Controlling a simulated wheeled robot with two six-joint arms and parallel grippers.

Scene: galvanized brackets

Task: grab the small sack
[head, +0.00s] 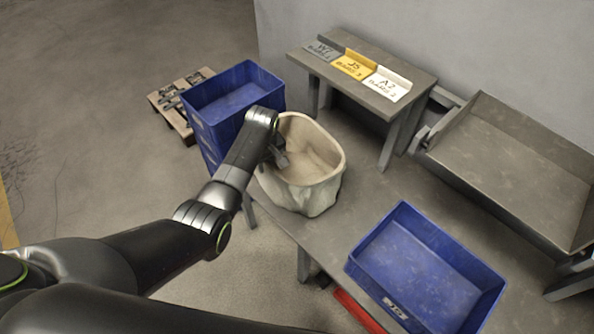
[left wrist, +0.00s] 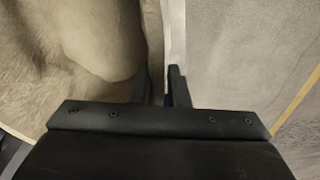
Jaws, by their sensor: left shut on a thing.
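The small sack (head: 318,196) is a cream, open-topped bag standing upright on the grey table, and it looks empty inside. My left gripper (head: 281,160) is at the sack's left rim in the head view. In the left wrist view the two fingers (left wrist: 162,88) are close together with the sack's wall (left wrist: 153,40) between them, and the sack's pale inside (left wrist: 70,45) fills the left side. The left gripper is shut on the sack's rim. The fingertips are partly hidden in the head view. My right gripper is in neither view.
A blue crate (head: 203,134) stands behind the sack at left, near a wooden pallet (head: 160,103). Another blue crate (head: 374,232) lies at the front right. A small bench (head: 420,82) with labelled plates stands at the back. A grey metal tray (head: 485,108) is at right.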

